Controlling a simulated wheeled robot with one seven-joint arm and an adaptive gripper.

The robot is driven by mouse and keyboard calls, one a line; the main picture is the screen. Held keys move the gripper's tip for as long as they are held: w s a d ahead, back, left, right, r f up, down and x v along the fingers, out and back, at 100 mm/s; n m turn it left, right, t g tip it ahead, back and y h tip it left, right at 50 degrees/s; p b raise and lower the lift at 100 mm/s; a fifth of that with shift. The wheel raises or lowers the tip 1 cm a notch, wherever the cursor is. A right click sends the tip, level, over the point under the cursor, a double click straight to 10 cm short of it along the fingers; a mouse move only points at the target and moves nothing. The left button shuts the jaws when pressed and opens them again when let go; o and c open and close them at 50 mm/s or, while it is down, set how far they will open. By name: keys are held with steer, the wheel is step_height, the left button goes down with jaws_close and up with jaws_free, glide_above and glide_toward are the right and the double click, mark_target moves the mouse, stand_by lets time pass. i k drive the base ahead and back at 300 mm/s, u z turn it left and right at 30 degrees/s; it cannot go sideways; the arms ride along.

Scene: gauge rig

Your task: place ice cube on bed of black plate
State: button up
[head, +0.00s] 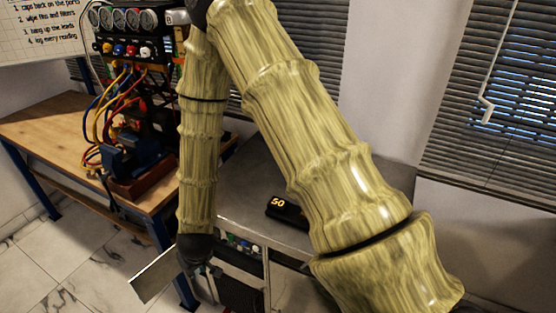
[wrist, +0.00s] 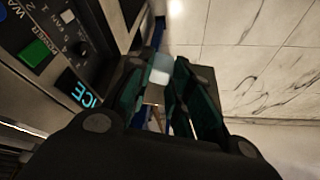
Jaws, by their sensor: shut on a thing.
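My gripper (head: 200,266) hangs low at the left end of the grey cabinet in the head view. In the wrist view its dark green fingers (wrist: 170,84) are close together. A small pale, translucent block, which looks like the ice cube (wrist: 160,70), sits between the fingertips. The cube cannot be made out in the head view. I cannot pick out the black plate for certain in either view; my arm and gripper hide much of the area.
A control panel with a green button (wrist: 35,53) and a lit ICE display (wrist: 84,88) is left of the fingers. A black unit reading 50 (head: 287,210) stands on the grey top. A wooden bench (head: 35,125) holds a gauge rig (head: 125,20). Marble floor (head: 60,255) is open.

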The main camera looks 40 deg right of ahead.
mark_target(293, 213)
steer(key=u, duration=1.8)
steer(key=i, duration=1.2)
steer(key=z, duration=3.05)
